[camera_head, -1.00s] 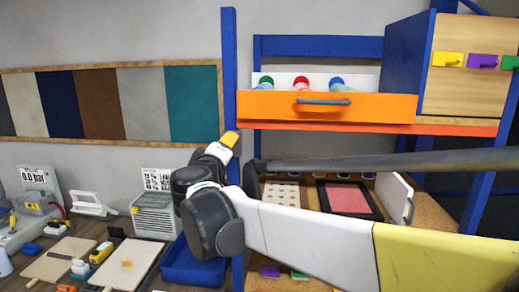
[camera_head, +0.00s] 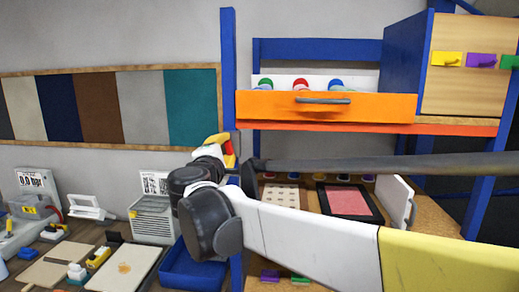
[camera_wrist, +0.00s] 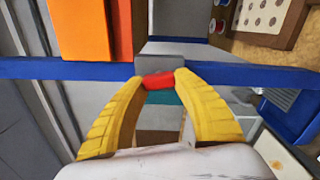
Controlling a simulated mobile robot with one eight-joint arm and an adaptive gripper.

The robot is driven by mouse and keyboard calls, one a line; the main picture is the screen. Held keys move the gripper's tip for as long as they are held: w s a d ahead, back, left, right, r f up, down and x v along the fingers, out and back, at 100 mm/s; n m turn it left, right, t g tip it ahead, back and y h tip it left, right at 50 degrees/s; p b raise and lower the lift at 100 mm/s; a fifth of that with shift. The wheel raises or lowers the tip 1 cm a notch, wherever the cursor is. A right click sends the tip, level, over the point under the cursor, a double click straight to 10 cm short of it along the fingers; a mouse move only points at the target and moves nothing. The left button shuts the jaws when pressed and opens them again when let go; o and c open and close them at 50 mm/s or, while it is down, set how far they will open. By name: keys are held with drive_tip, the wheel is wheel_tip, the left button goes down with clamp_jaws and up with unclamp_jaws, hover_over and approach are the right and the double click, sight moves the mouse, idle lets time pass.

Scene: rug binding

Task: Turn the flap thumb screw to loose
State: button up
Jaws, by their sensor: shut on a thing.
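A small red piece (camera_wrist: 158,80), which looks like the thumb screw, sits in front of a grey block (camera_wrist: 160,62) at the blue upright post (camera_wrist: 70,69). My gripper (camera_wrist: 160,80) is shut on it, with a yellow fingertip on each side. In the head view my gripper (camera_head: 222,145) is at the blue post (camera_head: 229,70), left of the orange drawer, and a bit of red (camera_head: 229,148) shows beside a yellow finger. The screw's turn position is hard to read. I cannot tell which part is the flap.
The orange drawer (camera_head: 380,107) is close to the right of my gripper. A blue tray (camera_head: 192,270), a grey vented box (camera_head: 152,222) and boards lie on the bench below. A white panel with a handle (camera_head: 393,200) stands at the right of the lower shelf.

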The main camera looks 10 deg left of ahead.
drive_tip(key=shift+n, duration=0.3)
drive_tip(key=o, duration=1.2)
drive_tip(key=s, duration=1.2)
drive_tip(key=shift+w, duration=0.1)
